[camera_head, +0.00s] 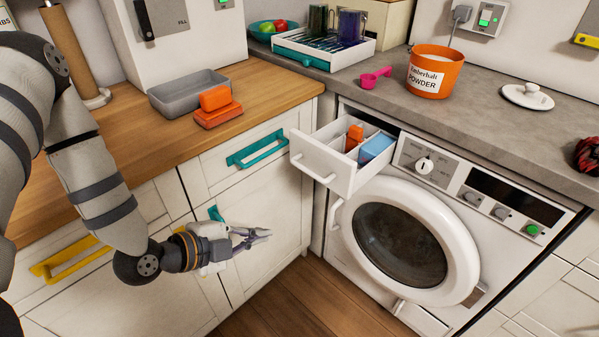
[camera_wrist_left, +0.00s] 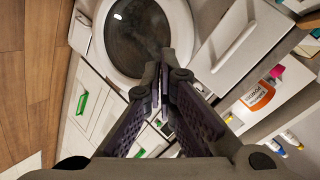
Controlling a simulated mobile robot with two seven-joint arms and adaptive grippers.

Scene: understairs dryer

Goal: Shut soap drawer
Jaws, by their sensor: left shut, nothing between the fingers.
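The white soap drawer (camera_head: 324,171) is pulled out of the upper left of the white front-loading machine (camera_head: 440,165). An orange block and a blue block sit in its compartments. My left gripper (camera_head: 262,234) is shut and empty, in front of the white cabinet, below and to the left of the drawer and apart from it. In the left wrist view its fingers (camera_wrist_left: 162,75) are together, with the machine's round door (camera_wrist_left: 140,38) beyond them. My right gripper is out of view.
The orange powder tub (camera_head: 434,72), pink scoop (camera_head: 375,78) and white lid (camera_head: 527,96) stand on the grey counter above the machine. A teal handle (camera_head: 256,148) juts from the cabinet left of the drawer. The floor (camera_head: 310,300) in front is clear.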

